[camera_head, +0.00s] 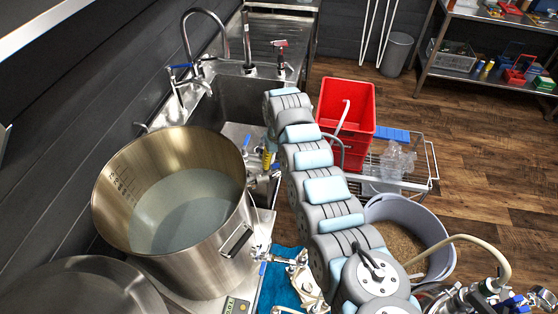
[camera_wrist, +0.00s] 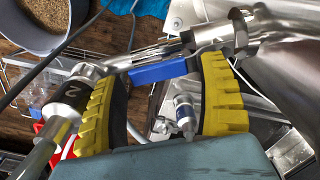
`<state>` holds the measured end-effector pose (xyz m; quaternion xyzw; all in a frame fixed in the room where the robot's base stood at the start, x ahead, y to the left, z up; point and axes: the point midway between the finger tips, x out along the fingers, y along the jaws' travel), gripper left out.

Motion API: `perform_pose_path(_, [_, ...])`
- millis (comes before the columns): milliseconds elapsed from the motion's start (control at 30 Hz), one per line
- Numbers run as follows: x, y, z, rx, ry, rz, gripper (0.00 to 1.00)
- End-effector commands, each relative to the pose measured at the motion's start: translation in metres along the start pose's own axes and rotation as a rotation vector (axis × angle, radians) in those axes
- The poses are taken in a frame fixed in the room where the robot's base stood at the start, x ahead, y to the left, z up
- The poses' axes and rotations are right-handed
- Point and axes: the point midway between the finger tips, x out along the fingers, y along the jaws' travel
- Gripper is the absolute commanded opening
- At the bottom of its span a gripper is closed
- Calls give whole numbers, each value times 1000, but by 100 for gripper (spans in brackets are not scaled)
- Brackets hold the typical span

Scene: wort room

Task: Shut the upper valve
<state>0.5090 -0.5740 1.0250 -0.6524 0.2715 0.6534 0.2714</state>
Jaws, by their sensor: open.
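A steel valve (camera_wrist: 212,38) with a blue lever (camera_wrist: 163,70) shows in the wrist view, joined to shiny steel at the right. The lever runs roughly along the pipe. My gripper (camera_wrist: 163,85) is open, its yellow ribbed fingers on either side of the lever's span. The right finger lies close to the lever's right end; I cannot tell whether it touches. In the head view a valve with a small blue lever (camera_head: 262,268) sits low on the steel pot (camera_head: 172,260).
A black cylinder marked 2 (camera_wrist: 72,92) lies by the left finger. A smaller fitting (camera_wrist: 185,112) shows beyond the fingers. A red crate (camera_head: 348,97), a grey bucket (camera_head: 438,240) and a sink (camera_head: 235,98) surround my arm. Open floor (camera_head: 480,150) lies at the right.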

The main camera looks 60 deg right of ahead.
Motion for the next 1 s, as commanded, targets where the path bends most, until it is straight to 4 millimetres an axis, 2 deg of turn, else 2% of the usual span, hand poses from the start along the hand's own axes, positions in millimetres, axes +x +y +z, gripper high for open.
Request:
perform_pose_path(200, [0, 0, 0, 0, 1, 0, 74])
perform_pose_path(267, [0, 0, 0, 0, 1, 0, 59])
perform_pose_path(400, [0, 0, 0, 0, 1, 0, 19])
perform_pose_path(1000, [2, 1, -2, 34, 2, 0, 18])
